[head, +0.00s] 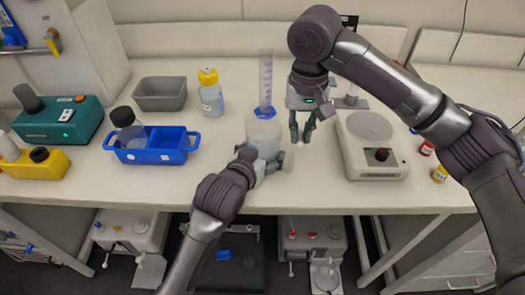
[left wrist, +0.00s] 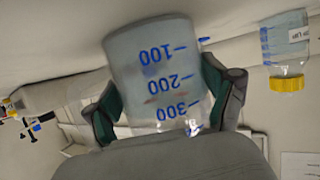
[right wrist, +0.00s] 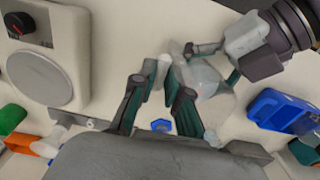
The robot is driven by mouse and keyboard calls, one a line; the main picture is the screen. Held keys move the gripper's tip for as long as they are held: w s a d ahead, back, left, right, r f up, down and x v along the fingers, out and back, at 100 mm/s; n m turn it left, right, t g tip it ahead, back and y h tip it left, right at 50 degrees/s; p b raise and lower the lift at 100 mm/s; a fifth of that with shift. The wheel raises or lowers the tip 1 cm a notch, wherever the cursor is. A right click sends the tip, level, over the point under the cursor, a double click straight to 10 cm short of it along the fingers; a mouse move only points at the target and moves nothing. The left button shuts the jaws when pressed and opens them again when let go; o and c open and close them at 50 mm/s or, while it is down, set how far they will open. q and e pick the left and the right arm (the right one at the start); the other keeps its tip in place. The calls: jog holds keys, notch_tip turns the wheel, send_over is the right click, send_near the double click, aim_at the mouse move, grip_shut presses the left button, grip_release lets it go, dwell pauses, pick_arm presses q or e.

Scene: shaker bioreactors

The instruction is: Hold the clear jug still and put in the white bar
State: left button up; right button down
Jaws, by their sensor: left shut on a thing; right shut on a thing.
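The clear jug (head: 262,130) stands on the bench with blue volume marks, which show large in the left wrist view (left wrist: 152,60). My left gripper (head: 268,160) is shut around its sides, one finger on each side. My right gripper (head: 300,134) points down just right of the jug. It is shut on the small white bar, which shows pale between the fingertips in the right wrist view (right wrist: 163,62) and is mostly hidden by them. The bar looks apart from the jug's inside, beside its rim; its exact height is hard to tell.
A graduated cylinder (head: 265,85) stands close behind the jug. A white stirrer with a round plate (head: 371,126) is at right. A yellow-capped bottle (head: 210,98), a grey bin (head: 160,94) and a blue carrier (head: 150,155) are at left. The bench front between jug and stirrer is clear.

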jog(key=w+a+r, duration=0.3)
jog(key=a+r, duration=0.3)
jog(key=shift+w+f, duration=0.2)
jog(key=shift+f, duration=2.6)
jog(key=c, duration=1.1)
grip_release()
jog(key=shift+r, duration=0.1)
notch_tip(320, 180, up, 12)
jog(key=shift+f, duration=0.1)
